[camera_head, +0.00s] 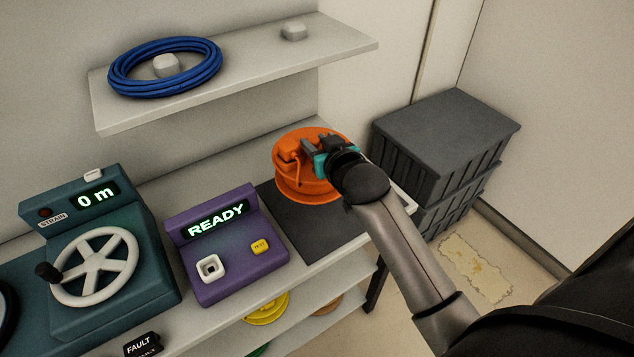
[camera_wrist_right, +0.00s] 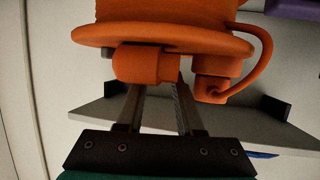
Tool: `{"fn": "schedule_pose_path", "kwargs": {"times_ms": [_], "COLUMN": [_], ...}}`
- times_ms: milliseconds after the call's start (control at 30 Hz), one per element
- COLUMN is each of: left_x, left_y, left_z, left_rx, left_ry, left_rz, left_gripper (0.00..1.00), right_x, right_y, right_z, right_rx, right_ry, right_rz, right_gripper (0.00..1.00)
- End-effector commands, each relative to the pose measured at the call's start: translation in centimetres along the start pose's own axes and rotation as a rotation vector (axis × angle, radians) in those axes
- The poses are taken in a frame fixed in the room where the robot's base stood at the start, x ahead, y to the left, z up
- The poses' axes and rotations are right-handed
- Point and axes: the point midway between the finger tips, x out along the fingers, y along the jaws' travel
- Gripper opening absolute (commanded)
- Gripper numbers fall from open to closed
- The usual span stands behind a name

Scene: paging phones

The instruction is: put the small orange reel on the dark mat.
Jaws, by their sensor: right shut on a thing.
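The small orange reel (camera_head: 295,184) is at the back part of the dark mat (camera_head: 308,234) in the head view, over it; I cannot tell whether it touches the mat. In the right wrist view the reel (camera_wrist_right: 160,38) fills the top, with an orange block and a looped cord on its face. My right gripper (camera_head: 310,150) reaches in from the right and is shut on the reel at that block. Its two fingers (camera_wrist_right: 158,95) run up to the block in the wrist view; their tips are partly hidden. My left gripper is not in view.
A purple box reading READY (camera_head: 228,245) stands left of the mat, with a teal handwheel unit (camera_head: 100,265) beyond it. A shelf (camera_head: 250,64) above holds a blue coil (camera_head: 118,82). Dark crates (camera_head: 440,140) are stacked at the right. The mat's front part is bare.

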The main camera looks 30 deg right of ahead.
Motion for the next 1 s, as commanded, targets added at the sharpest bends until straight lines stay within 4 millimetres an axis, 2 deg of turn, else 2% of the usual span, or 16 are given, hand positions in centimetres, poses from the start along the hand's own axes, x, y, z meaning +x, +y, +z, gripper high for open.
{"fn": "schedule_pose_path", "kwargs": {"times_ms": [100, 200, 467, 700, 1000], "left_x": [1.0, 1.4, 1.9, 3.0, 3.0], "left_y": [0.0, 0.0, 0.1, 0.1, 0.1], "left_z": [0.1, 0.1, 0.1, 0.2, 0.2], "left_rx": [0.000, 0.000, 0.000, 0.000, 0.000], "left_ry": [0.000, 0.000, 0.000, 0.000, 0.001], "left_rz": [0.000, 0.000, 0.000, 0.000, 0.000], "left_gripper": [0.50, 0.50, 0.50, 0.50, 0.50], "right_x": [1.0, 1.6, 2.3, 3.5, 3.7], "right_y": [0.0, 0.0, 0.0, 0.0, 0.0], "right_z": [2.6, 4.2, 5.9, 9.0, 9.5], "right_rx": [0.000, 0.000, 0.000, -0.001, -0.001], "right_ry": [0.006, 0.010, 0.011, 0.010, 0.013], "right_rz": [0.000, 0.000, -0.001, 0.000, -0.001], "right_gripper": [0.00, 0.00, 0.00, 0.00, 0.00]}}
